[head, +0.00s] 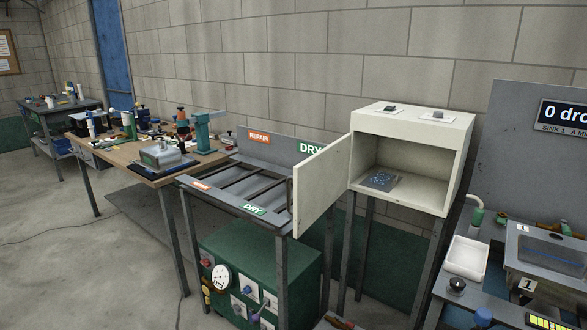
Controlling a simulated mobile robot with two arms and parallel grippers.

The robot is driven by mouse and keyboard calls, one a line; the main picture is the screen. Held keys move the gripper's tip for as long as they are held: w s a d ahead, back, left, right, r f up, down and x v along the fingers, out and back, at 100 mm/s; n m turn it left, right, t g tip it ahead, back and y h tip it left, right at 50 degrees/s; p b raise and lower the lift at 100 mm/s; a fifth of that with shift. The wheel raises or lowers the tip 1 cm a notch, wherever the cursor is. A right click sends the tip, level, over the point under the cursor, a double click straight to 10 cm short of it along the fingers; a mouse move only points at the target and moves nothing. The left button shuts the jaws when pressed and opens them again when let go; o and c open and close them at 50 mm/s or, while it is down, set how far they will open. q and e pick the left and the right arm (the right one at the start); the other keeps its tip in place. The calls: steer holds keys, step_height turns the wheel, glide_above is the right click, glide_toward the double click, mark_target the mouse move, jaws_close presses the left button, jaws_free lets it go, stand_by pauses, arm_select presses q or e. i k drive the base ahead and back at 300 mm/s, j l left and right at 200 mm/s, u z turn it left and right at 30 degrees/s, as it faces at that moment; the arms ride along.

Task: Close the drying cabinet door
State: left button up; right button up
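The drying cabinet (421,125) is a cream box on dark legs against the block wall, right of centre in the head view. Its door (318,187) is open, swung out from the left edge of the front. The door stands partly in front of the DRY end of a grey rack. A small dark grey plate with blue specks (379,181) lies on the cabinet floor at the left. Two small buttons or switches sit on the cabinet top. Neither of my grippers is in view.
The grey rack (262,145) with REPAIR and DRY labels stands left of the door. A green box with a gauge (221,277) is below it. A cluttered wooden bench (128,152) is further left. A sink station (540,245) stands at the right. Open floor lies at the front left.

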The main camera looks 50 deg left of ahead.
mark_target(319, 180)
steer(key=j, duration=1.05)
steer(key=j+z, duration=0.15)
steer(key=j, duration=0.95)
steer(key=k+j, duration=0.1)
steer(key=j, duration=0.95)
